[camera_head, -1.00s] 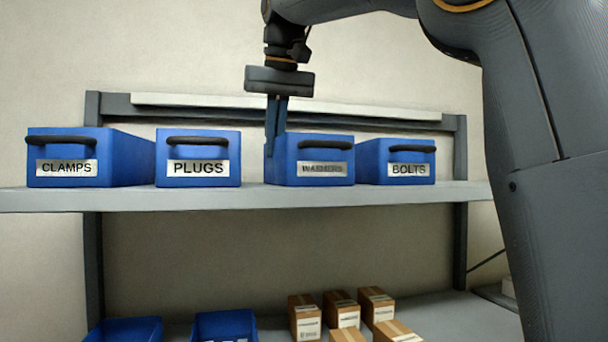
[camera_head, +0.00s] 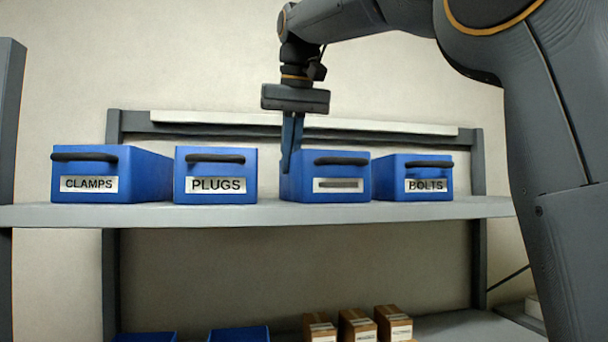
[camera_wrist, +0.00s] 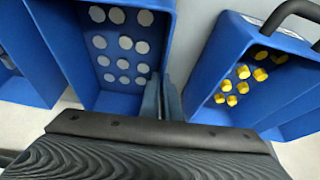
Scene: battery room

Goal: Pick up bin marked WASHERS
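The WASHERS bin (camera_head: 325,167) is a blue open bin with a black front handle, third from the left on the upper shelf. Its label is blurred now. In the wrist view this bin (camera_wrist: 75,45) holds several grey discs. My gripper (camera_head: 291,168) points down at the bin's left wall. In the wrist view its fingers (camera_wrist: 162,100) are close together, one on each side of that wall, and look shut on it. The bin still rests on the shelf. The fingertips are partly hidden by the wall.
The PLUGS bin (camera_head: 215,167) stands close to the left, with yellow pieces inside in the wrist view (camera_wrist: 240,85). The CLAMPS bin (camera_head: 105,175) is far left, the BOLTS bin (camera_head: 415,178) right. All stand on the grey shelf (camera_head: 240,215). Small cartons (camera_head: 357,325) sit below.

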